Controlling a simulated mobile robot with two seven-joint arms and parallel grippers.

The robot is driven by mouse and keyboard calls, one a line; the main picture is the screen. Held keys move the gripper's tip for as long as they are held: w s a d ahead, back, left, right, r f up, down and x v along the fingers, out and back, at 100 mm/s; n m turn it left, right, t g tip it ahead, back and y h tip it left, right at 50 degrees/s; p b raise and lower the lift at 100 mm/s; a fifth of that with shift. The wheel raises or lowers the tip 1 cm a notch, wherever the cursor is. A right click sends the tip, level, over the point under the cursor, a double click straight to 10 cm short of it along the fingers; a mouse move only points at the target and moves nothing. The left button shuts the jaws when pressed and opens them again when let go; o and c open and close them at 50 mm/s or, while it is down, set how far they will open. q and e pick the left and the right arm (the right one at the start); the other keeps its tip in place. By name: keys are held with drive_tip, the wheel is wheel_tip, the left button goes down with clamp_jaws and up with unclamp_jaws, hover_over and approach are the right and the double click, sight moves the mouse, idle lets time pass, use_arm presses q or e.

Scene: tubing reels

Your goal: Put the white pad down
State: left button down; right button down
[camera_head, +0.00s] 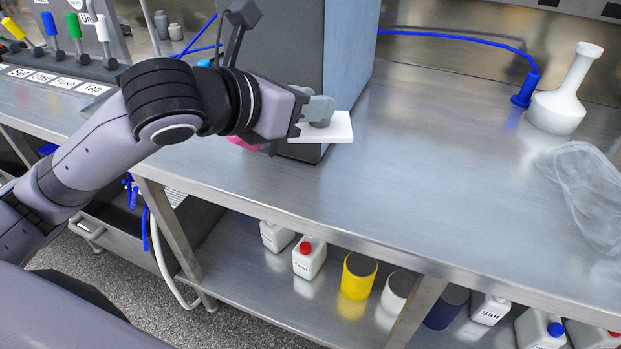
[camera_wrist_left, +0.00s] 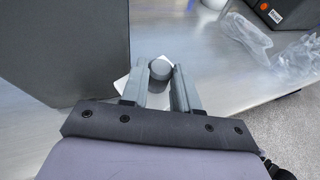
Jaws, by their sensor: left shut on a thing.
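The white pad (camera_head: 328,129) is a flat white block with a grey round knob on top. My left gripper (camera_head: 318,112) is shut on the knob and holds the pad beside the front corner of the large grey box, over the front part of the steel bench. In the left wrist view the two fingers of the left gripper (camera_wrist_left: 161,78) close on the grey knob, and part of the white pad (camera_wrist_left: 122,84) shows beside it. I cannot tell whether the pad touches the bench. My right gripper is not in view.
The grey box (camera_head: 275,50) stands close behind the pad. The steel bench (camera_head: 430,140) is clear to the right, up to a white flask (camera_head: 558,105) and a clear plastic bag (camera_head: 590,195). A pink thing (camera_head: 243,142) lies partly hidden under the arm.

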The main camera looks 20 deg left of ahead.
use_arm(q)
wheel_tip(320, 180, down, 13)
drive_tip(key=b, duration=0.2)
drive_tip(key=shift+r+b, duration=0.1)
drive_tip(key=shift+b, duration=0.25)
drive_tip(key=c, duration=0.8)
unclamp_jaws()
drive_tip(key=shift+c, duration=0.2)
